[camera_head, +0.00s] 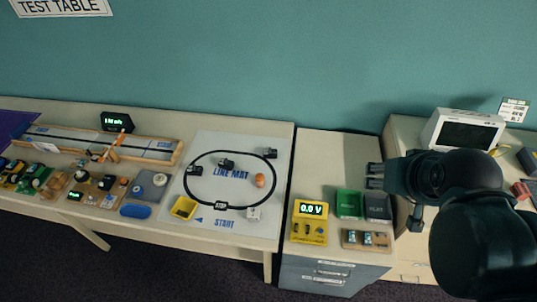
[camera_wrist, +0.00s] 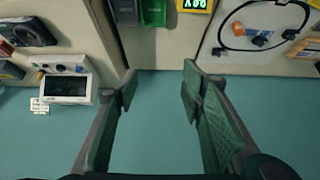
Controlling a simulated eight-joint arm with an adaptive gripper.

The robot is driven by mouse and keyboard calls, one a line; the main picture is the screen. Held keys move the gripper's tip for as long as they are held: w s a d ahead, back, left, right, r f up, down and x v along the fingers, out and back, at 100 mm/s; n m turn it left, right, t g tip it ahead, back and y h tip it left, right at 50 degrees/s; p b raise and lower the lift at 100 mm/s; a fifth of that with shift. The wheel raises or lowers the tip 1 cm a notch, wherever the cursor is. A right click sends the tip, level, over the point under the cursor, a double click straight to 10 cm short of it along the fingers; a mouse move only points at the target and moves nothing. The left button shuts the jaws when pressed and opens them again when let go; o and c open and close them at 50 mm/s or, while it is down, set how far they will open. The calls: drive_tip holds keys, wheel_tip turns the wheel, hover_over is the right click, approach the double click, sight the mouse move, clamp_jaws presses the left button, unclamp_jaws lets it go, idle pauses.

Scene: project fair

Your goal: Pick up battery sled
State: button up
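No object is clearly marked as the battery sled. A small tan holder with blue-and-dark pieces (camera_head: 366,239), possibly the sled, lies on the narrow middle cabinet in the head view. It stands in front of a green bin (camera_head: 349,204) and a dark bin (camera_head: 378,207). My gripper (camera_head: 373,175) is above and behind these bins, at the right side of the cabinet. In the wrist view my gripper (camera_wrist: 159,75) is open, with nothing between its fingers. The tan holder is not visible in the wrist view.
A yellow meter (camera_head: 310,221) reading 0.0 V stands left of the bins. The left table holds a line mat (camera_head: 211,145) with small items. A white screen unit (camera_head: 465,131) stands on the right table. The teal wall (camera_wrist: 150,130) lies behind the tables.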

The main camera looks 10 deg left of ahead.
drive_tip(key=shift+o, duration=0.5)
drive_tip(key=shift+w+a, duration=0.1)
drive_tip(key=w+a+r+m+g+y+b, duration=0.1)
drive_tip(key=w+a+m, duration=0.2)
drive_tip(key=w+a, duration=0.3)
drive_tip(key=w+a+m+g+b, duration=0.1)
drive_tip(key=w+a+m, duration=0.25)
drive_tip(key=w, duration=0.45)
drive_tip(key=m+g+h+b, duration=0.1)
drive_tip(key=m+g+b, duration=0.3)
drive_tip(key=m, duration=1)
hover_over(226, 159)
drive_tip(key=shift+g, duration=0.6)
drive_tip(key=f, duration=3.7)
drive_tip(key=shift+d+p, duration=0.2)
drive_tip(key=shift+p, duration=0.1)
drive_tip(key=shift+a+f, duration=0.15)
drive_tip(key=shift+a, duration=0.05)
